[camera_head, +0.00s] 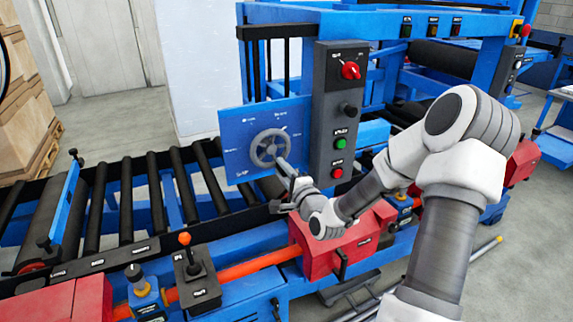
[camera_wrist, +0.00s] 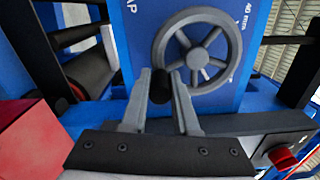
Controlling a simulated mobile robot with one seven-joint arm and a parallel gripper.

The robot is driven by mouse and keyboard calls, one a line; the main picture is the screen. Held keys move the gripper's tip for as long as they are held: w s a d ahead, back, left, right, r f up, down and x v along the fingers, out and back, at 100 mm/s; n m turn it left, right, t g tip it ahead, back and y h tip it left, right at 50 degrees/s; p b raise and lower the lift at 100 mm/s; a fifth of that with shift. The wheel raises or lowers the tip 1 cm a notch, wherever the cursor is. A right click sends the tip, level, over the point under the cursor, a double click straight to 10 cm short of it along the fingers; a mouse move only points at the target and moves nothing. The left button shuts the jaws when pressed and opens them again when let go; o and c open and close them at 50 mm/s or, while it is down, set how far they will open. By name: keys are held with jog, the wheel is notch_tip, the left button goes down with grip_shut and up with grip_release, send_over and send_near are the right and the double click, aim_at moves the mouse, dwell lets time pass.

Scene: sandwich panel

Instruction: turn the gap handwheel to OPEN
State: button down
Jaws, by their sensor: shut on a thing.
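The grey spoked handwheel (camera_head: 270,149) is mounted on a blue panel (camera_head: 235,163) beside the rollers. In the wrist view the handwheel (camera_wrist: 197,57) is close, with a dark knob (camera_wrist: 160,88) near its lower left rim. My gripper (camera_head: 283,166) reaches the wheel's lower right edge in the head view. In the wrist view my gripper (camera_wrist: 161,80) has its two grey fingers on either side of the knob, shut on it. White labels surround the wheel, too small to read in the head view; "40 mm" shows in the wrist view.
A grey control box (camera_head: 328,115) with a red selector, black knob, green button and red button stands just right of the panel. A roller conveyor (camera_head: 125,200) lies left.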

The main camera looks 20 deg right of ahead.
jog(key=a+m, duration=0.1)
jog(key=m, duration=0.1)
jog(key=a+m+p, duration=0.1)
jog(key=m, duration=0.2)
jog(key=shift+s+a+f+m+p, duration=0.1)
jog(key=shift+a+f+m+p, duration=0.1)
jog(key=shift+a+m+p, duration=0.15)
jog(key=shift+a, duration=0.1)
dwell(0.4)
jog(key=c, duration=0.7)
grip_release()
jog(key=shift+r, duration=0.1)
